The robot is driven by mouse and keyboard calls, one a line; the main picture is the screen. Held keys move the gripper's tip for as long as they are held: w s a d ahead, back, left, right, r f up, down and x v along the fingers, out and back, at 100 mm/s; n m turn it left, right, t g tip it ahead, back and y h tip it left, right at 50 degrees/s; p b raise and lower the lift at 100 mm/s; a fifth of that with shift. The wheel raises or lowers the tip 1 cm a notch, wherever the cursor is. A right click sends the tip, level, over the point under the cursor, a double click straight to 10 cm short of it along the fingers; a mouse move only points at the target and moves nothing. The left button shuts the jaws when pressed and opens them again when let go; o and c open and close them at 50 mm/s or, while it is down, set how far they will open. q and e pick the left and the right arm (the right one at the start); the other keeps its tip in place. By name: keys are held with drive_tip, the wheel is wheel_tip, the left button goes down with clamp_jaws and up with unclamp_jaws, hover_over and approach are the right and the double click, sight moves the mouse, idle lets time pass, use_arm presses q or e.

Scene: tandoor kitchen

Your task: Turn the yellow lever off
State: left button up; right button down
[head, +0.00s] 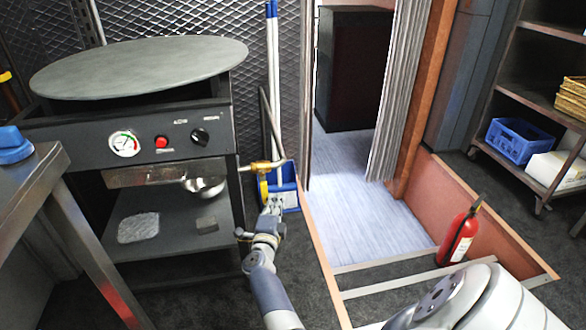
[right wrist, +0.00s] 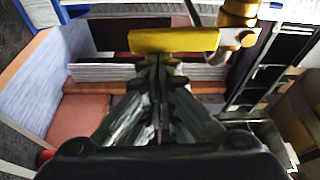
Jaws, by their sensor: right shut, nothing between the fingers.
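The yellow lever (head: 263,188) hangs down from a brass valve (head: 262,167) at the right side of the dark oven unit. In the right wrist view the yellow lever (right wrist: 174,39) lies across the upper middle, with the brass valve (right wrist: 238,18) at its right end. My right gripper (head: 272,203) is shut and empty, close beside the lever. In the right wrist view the fingertips (right wrist: 159,62) are at the lever's lower edge; I cannot tell whether they touch it. My left gripper is not in view.
The oven unit (head: 185,118) with a round top, gauge and knobs stands left of the lever. A blue bin (head: 291,196) with mop handles (head: 272,85) is right behind my gripper. A low wooden partition and a red fire extinguisher (head: 461,235) stand to the right.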

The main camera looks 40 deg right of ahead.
drive_tip(key=shift+w+a+f, duration=0.1)
drive_tip(key=shift+w+a, duration=0.05)
drive_tip(key=shift+a, duration=0.15)
idle(0.4)
